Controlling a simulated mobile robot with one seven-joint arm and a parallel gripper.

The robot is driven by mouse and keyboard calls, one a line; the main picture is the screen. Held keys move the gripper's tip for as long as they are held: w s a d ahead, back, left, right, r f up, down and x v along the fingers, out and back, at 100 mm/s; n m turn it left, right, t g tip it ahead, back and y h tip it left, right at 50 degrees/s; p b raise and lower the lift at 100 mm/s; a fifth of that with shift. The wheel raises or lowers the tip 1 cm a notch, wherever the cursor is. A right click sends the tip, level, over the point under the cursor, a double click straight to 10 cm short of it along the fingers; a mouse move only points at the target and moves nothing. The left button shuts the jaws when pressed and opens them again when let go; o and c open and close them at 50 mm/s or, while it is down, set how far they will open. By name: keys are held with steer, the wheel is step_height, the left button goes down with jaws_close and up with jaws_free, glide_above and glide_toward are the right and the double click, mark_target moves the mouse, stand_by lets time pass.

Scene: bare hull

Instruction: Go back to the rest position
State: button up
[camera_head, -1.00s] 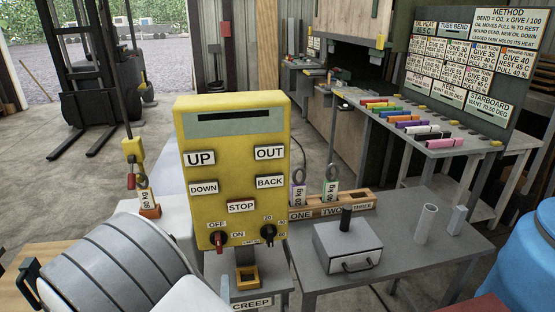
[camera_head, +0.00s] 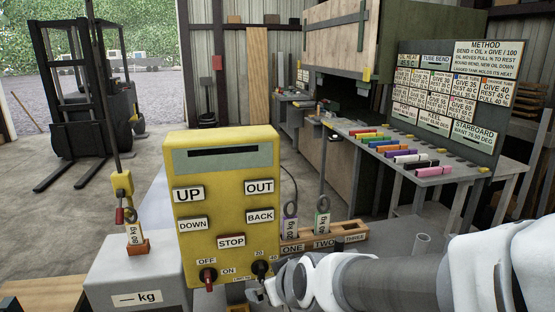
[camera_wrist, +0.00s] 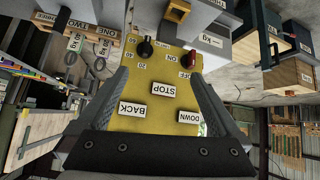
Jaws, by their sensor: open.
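My arm enters the head view from the lower right, and my gripper (camera_head: 262,292) is at the bottom of the yellow control box (camera_head: 222,160), close to its black dial (camera_head: 261,268). In the wrist view, my gripper (camera_wrist: 160,76) has its two fingers spread wide with nothing between them. The box's face shows upside down between and beyond the fingers, with the STOP label (camera_wrist: 164,89), the black dial (camera_wrist: 144,48) and the red switch (camera_wrist: 190,58). In the head view the fingertips are small, and I cannot tell whether they touch the box.
A bench with coloured bars (camera_head: 440,170) is at right. A forklift (camera_head: 85,100) stands on open floor.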

steer(key=s+d+r+m+g+h, duration=0.1)
steer(key=s+d+r+m, duration=0.1)
steer(key=s+d, duration=0.5)
steer(key=s+d+r+m+g+h, duration=0.1)
steer(key=s+d+r+m+h, duration=0.1)
steer(key=s+d, duration=0.5)
step_height(320, 180, up, 2)
steer(key=shift+d+r+m+g+h, duration=0.1)
steer(key=shift+d+m+g+h, duration=0.2)
steer(key=shift+m, duration=0.5)
steer(key=shift+s, duration=0.1)
